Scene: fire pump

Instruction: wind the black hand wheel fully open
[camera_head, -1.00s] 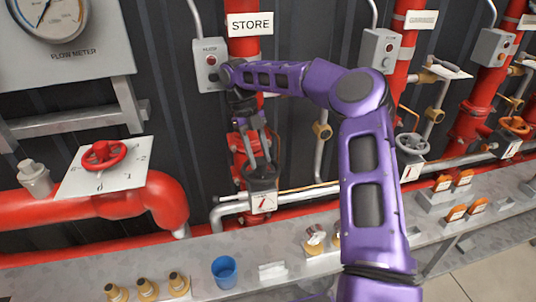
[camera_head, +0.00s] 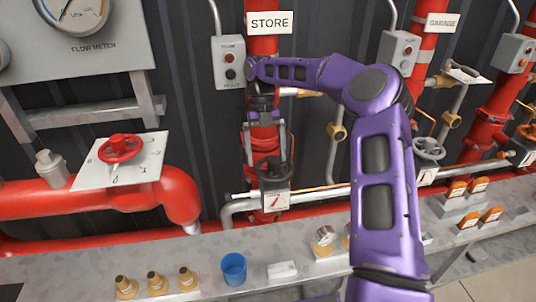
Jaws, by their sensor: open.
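The black hand wheel (camera_head: 272,168) sits on a valve of the red pipe under the STORE sign, above a small white plate with a red mark. My gripper (camera_head: 267,153) hangs down over the wheel, fingers pointing at it. The fingers are apart, with the wheel's upper part close to their tips. I cannot tell whether they touch the wheel. The purple arm reaches in from the right and hides part of the pipe behind.
A red hand wheel (camera_head: 119,148) stands on a dial plate to the left, and a grey wheel (camera_head: 428,148) to the right. A button box (camera_head: 229,62) is beside the STORE sign (camera_head: 270,22). The bench holds brass fittings (camera_head: 155,281) and a blue cup (camera_head: 233,268).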

